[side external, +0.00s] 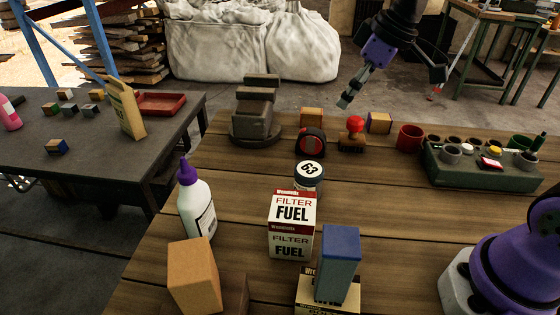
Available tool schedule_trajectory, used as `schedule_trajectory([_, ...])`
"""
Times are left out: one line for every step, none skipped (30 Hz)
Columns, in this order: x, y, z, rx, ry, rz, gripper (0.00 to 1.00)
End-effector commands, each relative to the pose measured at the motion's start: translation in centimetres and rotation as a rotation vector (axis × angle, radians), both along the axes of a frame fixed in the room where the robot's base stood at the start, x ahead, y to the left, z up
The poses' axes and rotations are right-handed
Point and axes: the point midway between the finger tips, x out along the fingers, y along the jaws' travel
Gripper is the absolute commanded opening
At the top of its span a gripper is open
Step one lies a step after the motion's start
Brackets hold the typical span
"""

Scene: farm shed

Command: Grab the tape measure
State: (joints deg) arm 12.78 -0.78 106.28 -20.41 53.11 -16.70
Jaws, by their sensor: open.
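The tape measure (310,143), black with a red round face, sits on the wooden table near its far side. A dark vise-like block stands just left of it, and a wooden block is close behind it. My gripper (391,88) is open and empty, in the air above the far side of the table, up and to the right of the tape measure. Its fingers are spread wide and touch nothing.
A red-topped stamp (354,130) stands right of the tape measure, then a red cup (409,137). A round tin (309,174) is in front. A fuel filter box (291,225), white bottle (197,202) and green tray (480,178) also stand on the table.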

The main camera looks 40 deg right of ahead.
Motion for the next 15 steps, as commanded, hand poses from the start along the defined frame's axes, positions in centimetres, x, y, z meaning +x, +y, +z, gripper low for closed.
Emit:
schedule_trajectory([1.9,-0.9,-1.0,0.004,0.016,0.044,0.73])
schedule_trajectory([2.8,-1.4,-1.5,0.005,0.019,0.074,0.73])
schedule_trajectory([3.9,-2.0,-2.2,0.007,0.022,0.113,0.73])
schedule_trajectory([4.7,-2.5,-2.7,0.009,0.022,0.142,0.73])
schedule_trajectory([5.3,-2.9,-3.2,0.011,0.024,0.166,0.73])
schedule_trajectory([6.1,-3.4,-3.9,0.014,0.024,0.197,0.73])
schedule_trajectory([6.5,-3.8,-4.3,0.015,0.023,0.217,0.73])
schedule_trajectory([6.9,-4.1,-4.7,0.016,0.023,0.233,0.73])
schedule_trajectory([7.3,-4.4,-5.2,0.018,0.023,0.253,0.73])
schedule_trajectory([7.5,-4.6,-5.5,0.019,0.022,0.265,0.73])
schedule_trajectory([7.7,-4.7,-5.7,0.021,0.023,0.273,0.73])
schedule_trajectory([7.9,-4.9,-6.1,0.021,0.021,0.282,0.73])
schedule_trajectory([8.0,-4.8,-6.4,0.022,0.022,0.287,0.73])
schedule_trajectory([8.2,-4.8,-6.8,0.023,0.022,0.29,0.73])
schedule_trajectory([8.3,-4.6,-7.4,0.025,0.023,0.293,0.73])
